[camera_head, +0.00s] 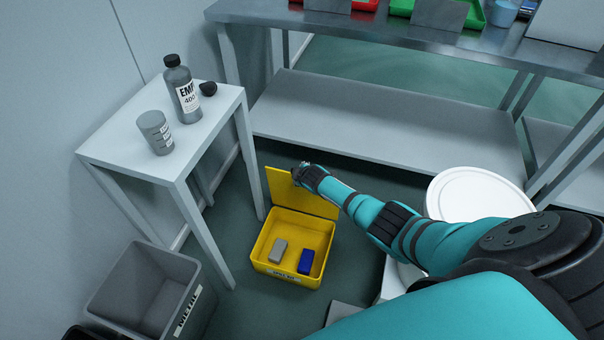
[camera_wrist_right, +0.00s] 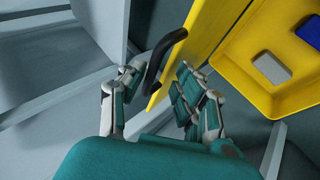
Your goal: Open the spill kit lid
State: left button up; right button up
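The yellow spill kit (camera_head: 266,240) stands on the floor with its lid (camera_head: 318,198) raised, standing up at the back edge. The inside is exposed, with a grey block (camera_head: 279,250) and a blue block (camera_head: 306,261) in it. My right gripper (camera_head: 303,172) is at the lid's upper edge. In the right wrist view, my right gripper (camera_wrist_right: 155,76) has its fingers spread apart, one on each side of the lid edge (camera_wrist_right: 200,40) and its black handle (camera_wrist_right: 161,57). I see no firm grip on the handle. My left gripper is out of view.
A grey bin (camera_head: 140,290) is at lower left. A metal bench (camera_head: 390,125) is behind. A white round lid (camera_head: 480,195) is at right.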

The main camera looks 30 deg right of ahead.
jog(key=shift+s, duration=0.1)
jog(key=v, duration=1.1)
jog(key=shift+s+r, duration=0.3)
jog(key=shift+a, duration=0.1)
